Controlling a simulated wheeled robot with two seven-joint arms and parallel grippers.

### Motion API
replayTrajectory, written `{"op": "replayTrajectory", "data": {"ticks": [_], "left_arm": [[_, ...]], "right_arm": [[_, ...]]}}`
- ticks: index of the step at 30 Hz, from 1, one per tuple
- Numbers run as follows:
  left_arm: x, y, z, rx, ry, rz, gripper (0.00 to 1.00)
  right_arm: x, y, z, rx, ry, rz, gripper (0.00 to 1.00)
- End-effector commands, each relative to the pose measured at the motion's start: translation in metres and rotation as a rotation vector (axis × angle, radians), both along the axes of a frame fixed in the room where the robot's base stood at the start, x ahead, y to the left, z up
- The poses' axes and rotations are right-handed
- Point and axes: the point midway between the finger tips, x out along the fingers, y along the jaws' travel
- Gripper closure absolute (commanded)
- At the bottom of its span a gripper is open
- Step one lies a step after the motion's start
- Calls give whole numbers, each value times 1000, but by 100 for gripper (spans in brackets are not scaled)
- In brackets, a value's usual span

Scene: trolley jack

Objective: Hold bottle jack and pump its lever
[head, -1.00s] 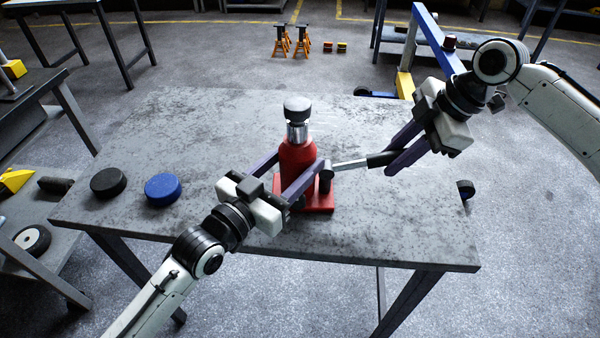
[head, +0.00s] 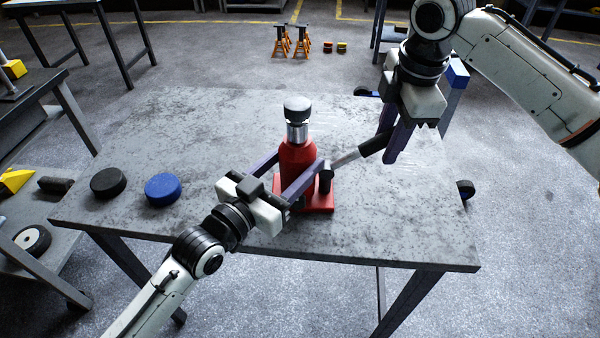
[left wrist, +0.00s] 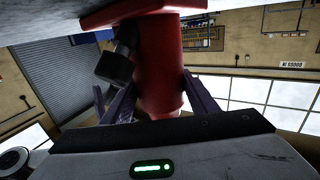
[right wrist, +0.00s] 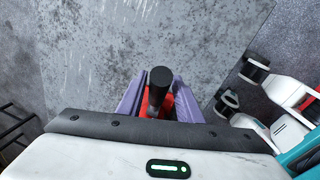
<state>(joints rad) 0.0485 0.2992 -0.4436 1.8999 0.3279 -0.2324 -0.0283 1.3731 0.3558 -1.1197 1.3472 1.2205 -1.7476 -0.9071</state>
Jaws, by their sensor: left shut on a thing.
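The red bottle jack (head: 297,165) stands upright on the table, with a silver ram and a black round top. My left gripper (head: 288,175) is shut on the jack's body, one finger on each side. The body also shows between the fingers in the left wrist view (left wrist: 160,70). The jack's lever (head: 347,157) slants up to the right from its socket and ends in a black grip (head: 373,144). My right gripper (head: 392,145) has its fingers around this grip and appears shut on it. In the right wrist view the grip's end (right wrist: 159,80) sits between the purple fingers.
The grey table (head: 200,120) is mostly clear. A black disc (head: 108,182) and a blue disc (head: 162,188) lie on its left part. A side bench (head: 30,210) stands at the left. Orange jack stands (head: 291,42) are on the floor behind.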

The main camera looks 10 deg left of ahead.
Motion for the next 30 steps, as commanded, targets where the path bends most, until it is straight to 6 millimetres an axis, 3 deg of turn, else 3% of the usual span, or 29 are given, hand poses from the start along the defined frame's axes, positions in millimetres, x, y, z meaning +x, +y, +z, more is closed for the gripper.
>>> {"op": "replayTrajectory", "data": {"ticks": [13,24,30], "left_arm": [[0,0,0,-1,-1,0,87],[0,0,0,-1,-1,0,87],[0,0,0,-1,-1,0,87]], "right_arm": [[0,-1,9,0,-4,-1,59],[-11,-5,82,1,-5,0,59],[-15,-7,110,1,-3,0,59]]}}
